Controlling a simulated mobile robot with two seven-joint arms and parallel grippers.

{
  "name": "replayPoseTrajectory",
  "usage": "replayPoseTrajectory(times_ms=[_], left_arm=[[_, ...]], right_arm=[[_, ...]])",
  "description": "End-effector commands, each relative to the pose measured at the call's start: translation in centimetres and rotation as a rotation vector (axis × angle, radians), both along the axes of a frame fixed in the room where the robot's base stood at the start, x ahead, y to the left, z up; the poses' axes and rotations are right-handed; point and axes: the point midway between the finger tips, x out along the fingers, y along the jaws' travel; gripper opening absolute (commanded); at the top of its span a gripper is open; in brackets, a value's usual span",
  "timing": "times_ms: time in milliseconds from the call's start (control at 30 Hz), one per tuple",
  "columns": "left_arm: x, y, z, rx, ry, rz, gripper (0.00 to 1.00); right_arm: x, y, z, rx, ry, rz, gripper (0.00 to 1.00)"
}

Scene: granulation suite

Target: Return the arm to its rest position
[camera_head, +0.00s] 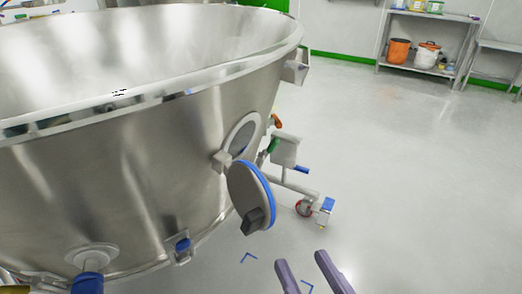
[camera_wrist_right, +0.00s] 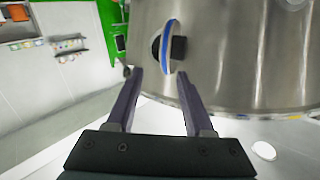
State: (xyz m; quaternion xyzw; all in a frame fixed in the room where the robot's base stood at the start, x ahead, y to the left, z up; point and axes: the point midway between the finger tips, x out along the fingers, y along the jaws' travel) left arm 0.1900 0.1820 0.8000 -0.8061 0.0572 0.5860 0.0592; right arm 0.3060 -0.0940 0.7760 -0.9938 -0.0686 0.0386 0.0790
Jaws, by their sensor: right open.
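My right gripper (camera_head: 302,270) shows at the bottom of the head view, to the right of the big steel vessel. Its two purple-grey fingers are apart with nothing between them. In the right wrist view the same gripper (camera_wrist_right: 160,78) is open and points at the vessel wall. A round hatch cover with a blue rim (camera_head: 248,195) stands swung out from the vessel's side port. It also shows in the right wrist view (camera_wrist_right: 168,47), beyond the fingertips, and I see no finger holding it. My left gripper is in neither view.
The steel vessel (camera_head: 160,150) fills the left of the head view. A caster (camera_head: 304,207) and frame stand behind the hatch cover. Grey floor (camera_head: 420,180) is open on the right. A shelf (camera_head: 405,66) with orange and white buckets stands far back.

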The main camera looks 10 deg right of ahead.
Motion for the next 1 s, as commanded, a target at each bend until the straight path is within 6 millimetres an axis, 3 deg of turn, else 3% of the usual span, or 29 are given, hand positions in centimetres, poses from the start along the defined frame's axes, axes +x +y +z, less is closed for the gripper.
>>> replayPoseTrajectory(times_ms=[167,367,467,700,1000], left_arm=[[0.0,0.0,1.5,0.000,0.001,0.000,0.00],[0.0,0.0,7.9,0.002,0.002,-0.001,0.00],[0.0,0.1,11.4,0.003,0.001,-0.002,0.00],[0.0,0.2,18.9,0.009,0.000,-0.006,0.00],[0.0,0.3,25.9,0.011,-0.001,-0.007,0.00]], right_arm=[[0.3,-0.2,1.2,-0.013,0.037,0.006,0.53],[1.2,-1.7,6.6,-0.086,0.267,0.042,0.53],[0.6,-2.8,9.7,-0.137,0.429,0.062,0.53],[-3.9,-5.8,18.1,-0.249,0.801,0.094,0.53],[-11.9,-9.0,28.7,-0.355,1.159,0.106,0.53]])
